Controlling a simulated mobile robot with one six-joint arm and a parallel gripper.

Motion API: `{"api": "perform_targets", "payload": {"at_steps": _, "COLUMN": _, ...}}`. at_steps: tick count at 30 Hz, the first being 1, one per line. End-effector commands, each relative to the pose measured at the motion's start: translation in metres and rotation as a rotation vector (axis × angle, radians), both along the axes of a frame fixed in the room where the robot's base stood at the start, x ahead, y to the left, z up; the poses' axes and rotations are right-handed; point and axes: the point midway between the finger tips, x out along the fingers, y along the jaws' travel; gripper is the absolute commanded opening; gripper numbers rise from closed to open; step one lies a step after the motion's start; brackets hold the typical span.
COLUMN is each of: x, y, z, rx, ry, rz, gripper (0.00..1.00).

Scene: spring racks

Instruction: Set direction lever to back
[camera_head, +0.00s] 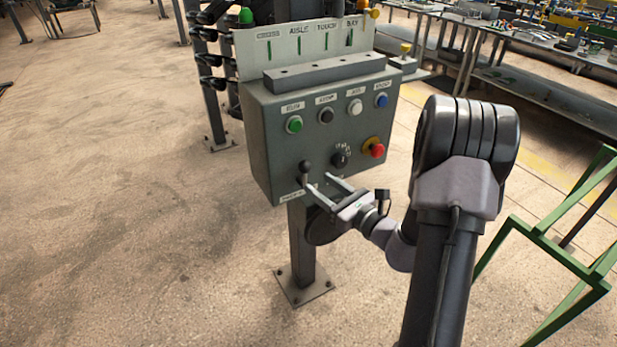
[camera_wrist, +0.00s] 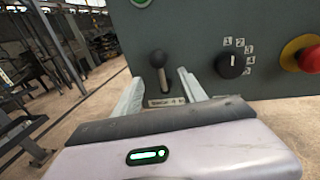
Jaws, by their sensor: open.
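The direction lever (camera_head: 306,172) is a short dark stick with a round black knob, low on the left of the grey control box's front. In the wrist view the lever (camera_wrist: 158,70) stands roughly upright, knob at the top, above a small white label (camera_wrist: 165,102). My gripper (camera_head: 318,182) is open at the lower front of the box. In the wrist view my gripper (camera_wrist: 158,88) has one finger on each side of the lever, with gaps visible, so it does not grip it. How deep the fingertips reach past the lever is hard to tell.
The box (camera_head: 262,150) stands on a post. It carries a green button (camera_head: 293,124), black, white and blue buttons, a rotary selector (camera_head: 340,155) and a red emergency stop (camera_head: 376,150) right of the lever. A green frame (camera_head: 560,240) stands at right. The floor left is clear.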

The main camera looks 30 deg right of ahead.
Motion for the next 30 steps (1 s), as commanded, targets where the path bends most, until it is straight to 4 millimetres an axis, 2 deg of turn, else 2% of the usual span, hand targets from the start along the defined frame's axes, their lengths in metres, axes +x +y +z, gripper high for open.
{"api": "perform_targets", "payload": {"at_steps": 3, "x": 0.027, "y": 0.008, "z": -0.001, "rx": -0.002, "ry": 0.000, "rz": 0.004, "gripper": 0.49}}
{"api": "perform_targets", "payload": {"at_steps": 7, "x": 0.045, "y": 0.011, "z": -0.001, "rx": -0.002, "ry": 0.000, "rz": 0.003, "gripper": 0.49}}
{"api": "perform_targets", "payload": {"at_steps": 12, "x": 0.055, "y": 0.013, "z": 0.000, "rx": -0.001, "ry": 0.001, "rz": 0.002, "gripper": 0.49}}
{"api": "perform_targets", "payload": {"at_steps": 18, "x": 0.055, "y": 0.013, "z": 0.000, "rx": 0.000, "ry": 0.001, "rz": 0.001, "gripper": 0.49}}
{"api": "perform_targets", "payload": {"at_steps": 20, "x": 0.055, "y": 0.013, "z": 0.000, "rx": 0.000, "ry": 0.001, "rz": 0.001, "gripper": 0.39}}
{"api": "perform_targets", "payload": {"at_steps": 26, "x": 0.054, "y": 0.013, "z": 0.000, "rx": 0.000, "ry": 0.001, "rz": 0.002, "gripper": 0.00}}
{"api": "perform_targets", "payload": {"at_steps": 30, "x": 0.054, "y": 0.013, "z": 0.000, "rx": 0.000, "ry": 0.001, "rz": 0.002, "gripper": 0.00}}
